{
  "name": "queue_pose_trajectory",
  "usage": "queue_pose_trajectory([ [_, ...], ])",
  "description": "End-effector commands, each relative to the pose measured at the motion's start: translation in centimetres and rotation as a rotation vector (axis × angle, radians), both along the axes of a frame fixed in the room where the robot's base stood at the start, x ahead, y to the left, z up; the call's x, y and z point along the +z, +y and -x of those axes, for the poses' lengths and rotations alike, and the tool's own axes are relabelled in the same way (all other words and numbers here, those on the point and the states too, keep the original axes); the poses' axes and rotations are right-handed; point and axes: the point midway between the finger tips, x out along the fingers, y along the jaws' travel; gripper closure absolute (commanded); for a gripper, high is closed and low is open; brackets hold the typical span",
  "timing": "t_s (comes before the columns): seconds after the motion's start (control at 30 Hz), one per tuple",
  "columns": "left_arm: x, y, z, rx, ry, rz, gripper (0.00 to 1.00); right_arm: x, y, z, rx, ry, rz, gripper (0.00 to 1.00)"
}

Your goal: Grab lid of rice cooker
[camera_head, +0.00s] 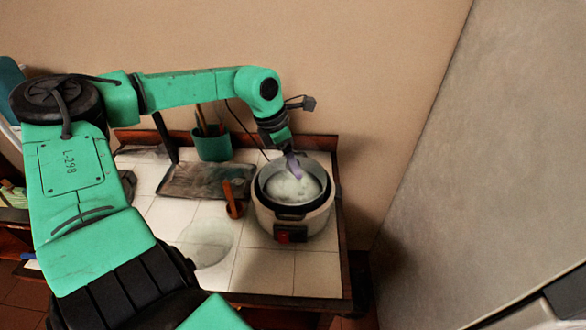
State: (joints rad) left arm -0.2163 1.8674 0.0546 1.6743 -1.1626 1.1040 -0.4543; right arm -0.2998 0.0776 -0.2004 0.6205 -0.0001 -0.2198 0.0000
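The rice cooker (290,222) stands at the right of the tiled counter, white with a dark inner rim and a red part in front. Whitish contents or a cover show inside its rim; I cannot tell which. A clear round disc (205,243), which looks like a glass lid, lies flat on the tiles left of the cooker. My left gripper (294,166) points down over the cooker's opening, at its back part. Its purplish fingers are seen edge-on, so their opening and any contact are unclear. My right gripper is not in view.
The counter's front tiles (290,275) are clear. A grey panel (475,150) stands at the right.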

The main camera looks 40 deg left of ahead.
Motion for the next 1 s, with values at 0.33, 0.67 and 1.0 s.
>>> queue_pose_trajectory([
  [0.33, 0.05, 0.01, 0.0, 0.0, 0.0, 0.0, 1.0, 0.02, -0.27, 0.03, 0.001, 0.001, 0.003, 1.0],
  [0.67, 0.09, 0.01, -0.01, 0.0, 0.0, 0.0, 1.0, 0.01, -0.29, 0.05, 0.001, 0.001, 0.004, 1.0],
  [1.0, 0.11, 0.01, -0.02, 0.0, -0.001, 0.001, 1.0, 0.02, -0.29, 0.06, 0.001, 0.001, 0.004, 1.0],
])
